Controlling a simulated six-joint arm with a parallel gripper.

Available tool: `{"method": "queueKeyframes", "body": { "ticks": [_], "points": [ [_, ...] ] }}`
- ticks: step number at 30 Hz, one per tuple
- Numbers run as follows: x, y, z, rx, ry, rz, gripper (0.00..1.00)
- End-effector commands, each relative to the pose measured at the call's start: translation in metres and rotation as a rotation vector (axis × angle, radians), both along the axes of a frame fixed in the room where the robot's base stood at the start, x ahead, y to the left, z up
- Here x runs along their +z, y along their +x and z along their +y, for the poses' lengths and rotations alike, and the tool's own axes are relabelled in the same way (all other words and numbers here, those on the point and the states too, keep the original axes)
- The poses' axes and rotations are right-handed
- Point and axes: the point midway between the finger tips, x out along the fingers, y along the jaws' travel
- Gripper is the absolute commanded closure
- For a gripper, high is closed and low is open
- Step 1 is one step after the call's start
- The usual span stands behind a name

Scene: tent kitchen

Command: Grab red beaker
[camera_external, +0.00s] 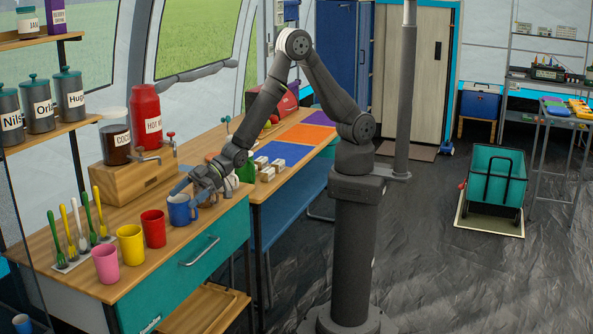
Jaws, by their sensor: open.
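The red beaker (153,228) stands upright on the wooden counter, between a yellow beaker (131,244) and a blue mug (182,209). A pink beaker (105,263) stands at the near end of the same row. My gripper (184,187) is open and low over the counter, just above and behind the blue mug. It is to the right of the red beaker and apart from it. The fingertips are small in this view, and I cannot tell whether they touch the blue mug.
A wooden stand (137,180) holds a dark coffee dispenser (115,138) and a red hot-water dispenser (146,117) behind the row. Several upright coloured utensils (75,235) stand at the left. Small white boxes (268,168) lie to the right. The counter's front edge is close to the beakers.

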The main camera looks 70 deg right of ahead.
Motion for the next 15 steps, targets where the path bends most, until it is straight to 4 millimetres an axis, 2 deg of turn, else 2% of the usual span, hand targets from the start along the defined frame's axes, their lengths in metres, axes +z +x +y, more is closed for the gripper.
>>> {"method": "queueKeyframes", "body": {
  "ticks": [3, 9, 15],
  "points": [
    [-0.011, 0.009, 0.022, 0.001, 0.000, 0.001, 0.11],
    [-0.023, 0.022, 0.052, -0.001, 0.002, 0.001, 0.11],
    [-0.029, 0.027, 0.065, -0.002, 0.002, 0.001, 0.11]
  ]
}}
